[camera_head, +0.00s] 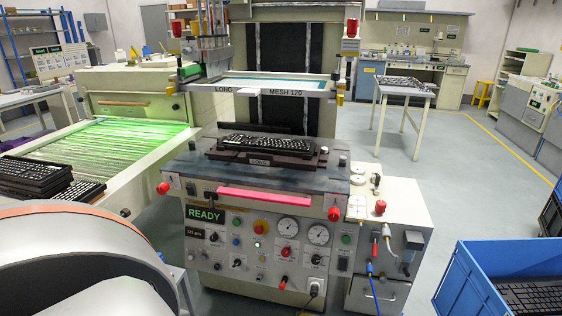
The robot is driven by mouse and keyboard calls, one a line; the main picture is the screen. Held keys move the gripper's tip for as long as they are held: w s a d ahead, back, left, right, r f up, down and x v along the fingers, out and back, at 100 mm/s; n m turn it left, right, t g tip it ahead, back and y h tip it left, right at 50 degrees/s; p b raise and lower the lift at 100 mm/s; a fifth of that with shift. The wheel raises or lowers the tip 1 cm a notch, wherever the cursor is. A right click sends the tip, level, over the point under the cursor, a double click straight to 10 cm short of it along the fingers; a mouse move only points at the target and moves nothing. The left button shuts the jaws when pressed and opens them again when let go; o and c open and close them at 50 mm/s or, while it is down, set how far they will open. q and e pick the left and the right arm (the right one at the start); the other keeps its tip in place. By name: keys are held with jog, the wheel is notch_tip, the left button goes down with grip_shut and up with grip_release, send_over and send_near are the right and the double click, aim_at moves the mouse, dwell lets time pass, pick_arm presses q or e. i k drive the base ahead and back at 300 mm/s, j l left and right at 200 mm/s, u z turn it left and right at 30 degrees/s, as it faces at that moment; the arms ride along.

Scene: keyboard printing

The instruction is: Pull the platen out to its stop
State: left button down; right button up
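The screen printing machine stands in the middle of the head view. Its dark platen (301,161) lies on the machine's table (200,170), in front of the black upright back. A black keyboard (266,143) lies flat on the platen. A pink-red bar (278,200) runs along the front of the machine below the table edge. The screen frame (245,90), marked "LONG" and "MESH 120", is raised above and behind the keyboard. Neither of my grippers shows in this view.
A control panel (260,245) reading "READY" has knobs and gauges. Red knobs (334,214) stick out at the table's front corners. A dryer conveyor (110,140) with stacked keyboards (35,175) is left. A blue crate (475,270) holding a keyboard is lower right. Open floor lies right.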

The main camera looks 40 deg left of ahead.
aim_at(294, 192)
jog(key=u, duration=1.55)
